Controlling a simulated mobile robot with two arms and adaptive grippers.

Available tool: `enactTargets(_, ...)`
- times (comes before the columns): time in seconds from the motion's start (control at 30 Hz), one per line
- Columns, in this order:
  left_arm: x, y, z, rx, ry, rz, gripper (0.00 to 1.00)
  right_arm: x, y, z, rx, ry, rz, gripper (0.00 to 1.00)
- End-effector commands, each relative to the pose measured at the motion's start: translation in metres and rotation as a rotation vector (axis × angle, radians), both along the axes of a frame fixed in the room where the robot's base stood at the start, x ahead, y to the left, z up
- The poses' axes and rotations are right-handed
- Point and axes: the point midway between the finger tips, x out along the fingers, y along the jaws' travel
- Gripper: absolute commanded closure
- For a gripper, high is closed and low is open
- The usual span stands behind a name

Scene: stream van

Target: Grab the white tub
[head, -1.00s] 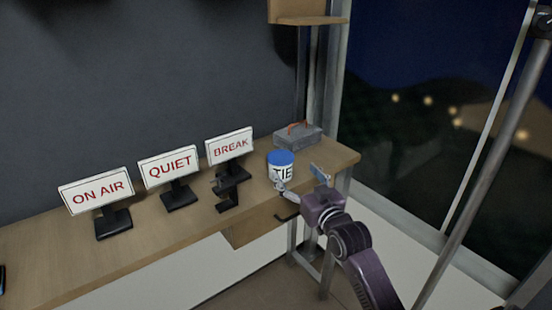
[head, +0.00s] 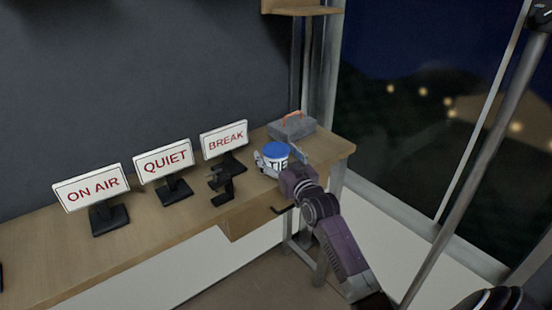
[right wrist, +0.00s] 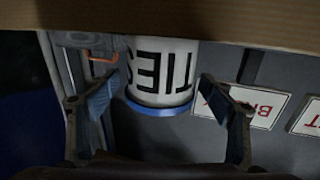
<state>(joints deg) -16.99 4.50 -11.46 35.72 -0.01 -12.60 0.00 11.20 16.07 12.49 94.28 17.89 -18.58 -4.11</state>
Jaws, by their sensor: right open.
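The white tub (head: 276,164) has a blue lid and black lettering, and stands upright near the right end of the wooden shelf. In the right wrist view the white tub (right wrist: 163,55) appears upside down, with "TIES" on its side. My right gripper (head: 281,158) is open, with one finger on each side of the tub. In the right wrist view the fingers of my right gripper (right wrist: 157,95) show gaps to the tub's sides. My left gripper is out of view.
A grey box with an orange handle (head: 292,127) sits just behind the tub. A small black stand (head: 221,187) and the BREAK sign (head: 224,140) are to its left, then the QUIET (head: 164,161) and ON AIR (head: 92,187) signs. The wooden shelf (head: 150,245) is clear along its front.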

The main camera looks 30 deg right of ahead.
Motion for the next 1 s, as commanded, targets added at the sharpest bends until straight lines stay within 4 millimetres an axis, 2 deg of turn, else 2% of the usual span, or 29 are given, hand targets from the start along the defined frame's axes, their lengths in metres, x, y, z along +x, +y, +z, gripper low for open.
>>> enactTargets(0.1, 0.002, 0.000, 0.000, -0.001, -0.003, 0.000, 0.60, 0.000, 0.000, 0.000, 0.000, 0.000, 0.000, 0.27)
enactTargets(0.53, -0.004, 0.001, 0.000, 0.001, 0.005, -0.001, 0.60, 0.000, 0.000, 0.000, 0.001, 0.000, 0.000, 0.74)
enactTargets(0.8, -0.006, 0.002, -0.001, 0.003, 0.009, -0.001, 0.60, 0.000, 0.000, 0.002, 0.000, -0.003, 0.000, 0.74)
enactTargets(1.0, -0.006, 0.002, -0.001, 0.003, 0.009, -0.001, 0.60, 0.000, 0.000, 0.018, 0.000, -0.005, 0.001, 0.74)
